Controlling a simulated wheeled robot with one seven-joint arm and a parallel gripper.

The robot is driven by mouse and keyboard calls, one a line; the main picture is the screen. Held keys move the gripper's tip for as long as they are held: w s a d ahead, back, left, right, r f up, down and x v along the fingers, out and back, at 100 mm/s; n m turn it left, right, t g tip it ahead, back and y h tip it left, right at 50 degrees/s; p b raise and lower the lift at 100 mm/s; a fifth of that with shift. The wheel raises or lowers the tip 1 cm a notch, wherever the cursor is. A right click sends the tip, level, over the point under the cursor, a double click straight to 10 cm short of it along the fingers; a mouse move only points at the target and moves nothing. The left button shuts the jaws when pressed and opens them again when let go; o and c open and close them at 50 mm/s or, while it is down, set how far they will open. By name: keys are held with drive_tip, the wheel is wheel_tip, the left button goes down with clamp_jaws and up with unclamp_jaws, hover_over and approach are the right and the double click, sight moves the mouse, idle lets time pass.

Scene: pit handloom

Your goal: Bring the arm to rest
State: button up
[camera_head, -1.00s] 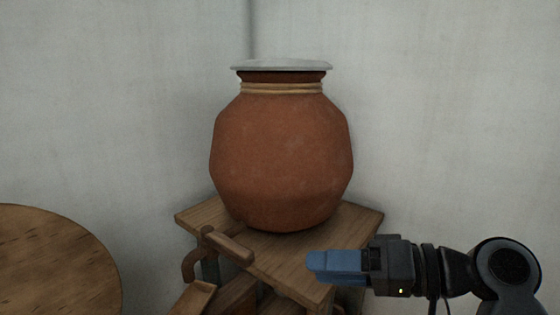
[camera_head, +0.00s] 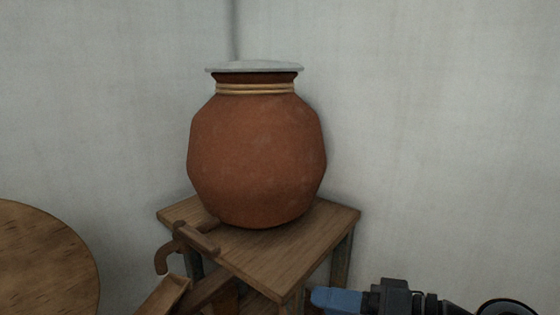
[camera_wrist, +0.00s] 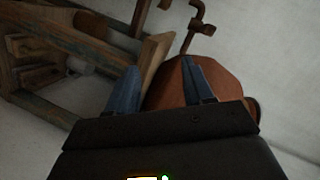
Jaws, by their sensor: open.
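My gripper (camera_head: 338,300) is at the lower right of the head view, with blue fingers pointing left, in front of the wooden stand's right side. In the wrist view my gripper (camera_wrist: 158,85) shows two blue fingers spread apart, with nothing held between them. The arm runs out of the head view at the lower right corner. The brown clay pot (camera_head: 257,160) stands upright on the stand, apart from the fingers in the head view. Part of the pot (camera_wrist: 215,83) shows behind the right finger in the wrist view.
The wooden stand (camera_head: 285,262) sits in the wall corner. A pale lid (camera_head: 254,66) covers the pot. A curved wooden handle (camera_head: 178,243) is at the stand's left front. A round wooden top (camera_head: 45,262) lies at far left. The white wall at right is bare.

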drive_tip(key=s+d+f+m+t+h, duration=0.25)
drive_tip(key=s+d+f+h, duration=0.25)
drive_tip(key=s+f, duration=0.35)
drive_tip(key=s+d+f+m+t+h, duration=0.25)
drive_tip(key=s+d+f+h, duration=0.25)
drive_tip(key=s+f, duration=0.3)
drive_tip(key=s+d+r+n+t+h, duration=0.1)
drive_tip(key=s+r+n, duration=0.1)
drive_tip(key=s+r, duration=0.3)
drive_tip(key=s+d+r+n+t+h, duration=0.1)
drive_tip(key=s+r, duration=0.5)
drive_tip(key=s, duration=0.8)
drive_tip(key=shift+s+d+r+n+t+h, duration=0.3)
drive_tip(key=shift+d+n+h, duration=0.25)
drive_tip(key=shift+n, duration=0.35)
drive_tip(key=shift+f, duration=0.1)
drive_tip(key=shift+c, duration=0.3)
